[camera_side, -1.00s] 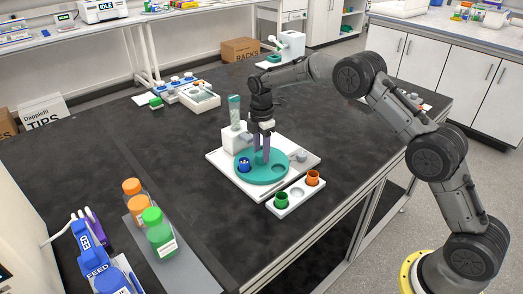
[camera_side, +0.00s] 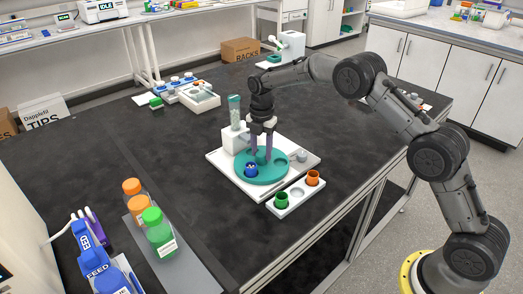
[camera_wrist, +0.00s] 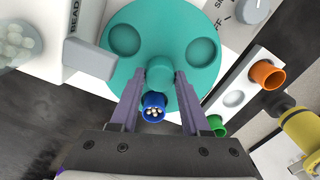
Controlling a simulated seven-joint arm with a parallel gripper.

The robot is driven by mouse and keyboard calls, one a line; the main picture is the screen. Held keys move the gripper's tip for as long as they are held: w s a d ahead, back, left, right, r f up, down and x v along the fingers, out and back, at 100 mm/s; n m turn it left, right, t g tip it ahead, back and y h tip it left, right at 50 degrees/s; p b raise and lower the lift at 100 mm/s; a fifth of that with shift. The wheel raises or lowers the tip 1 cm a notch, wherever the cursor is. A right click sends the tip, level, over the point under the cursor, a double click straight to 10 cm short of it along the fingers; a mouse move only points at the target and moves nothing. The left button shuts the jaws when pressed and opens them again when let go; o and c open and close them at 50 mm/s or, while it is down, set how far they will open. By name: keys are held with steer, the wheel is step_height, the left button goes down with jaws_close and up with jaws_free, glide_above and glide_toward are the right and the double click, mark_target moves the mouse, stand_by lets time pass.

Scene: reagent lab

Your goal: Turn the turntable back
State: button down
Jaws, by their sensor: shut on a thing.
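The teal turntable (camera_side: 270,179) sits on a white base (camera_side: 222,163) on the dark bench; the wrist view shows its disc (camera_wrist: 165,20) from above. My gripper (camera_side: 262,160) points straight down with its fingers at either side of the teal centre knob (camera_wrist: 160,72), shut on it. A blue cup (camera_side: 251,170) with pale beads stands at the turntable's front left. In the wrist view this cup (camera_wrist: 153,100) shows between the fingers. Two round recesses, one at left (camera_wrist: 125,40) and one at right (camera_wrist: 200,52), are empty.
A white rack (camera_side: 297,198) in front holds a green cup (camera_side: 281,200) and an orange cup (camera_side: 312,178), its middle well empty. A bead dispenser (camera_side: 235,137) stands behind the turntable. A grey dial (camera_side: 302,156) is at the base's right. Capped bottles (camera_side: 158,232) stand front left.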

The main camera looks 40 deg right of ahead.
mark_target(261, 153)
steer(key=shift+r+n, duration=0.1)
steer(key=shift+n, duration=1.1)
steer(key=shift+c, duration=1.9)
jaws_free()
step_height(261, 153, up, 14)
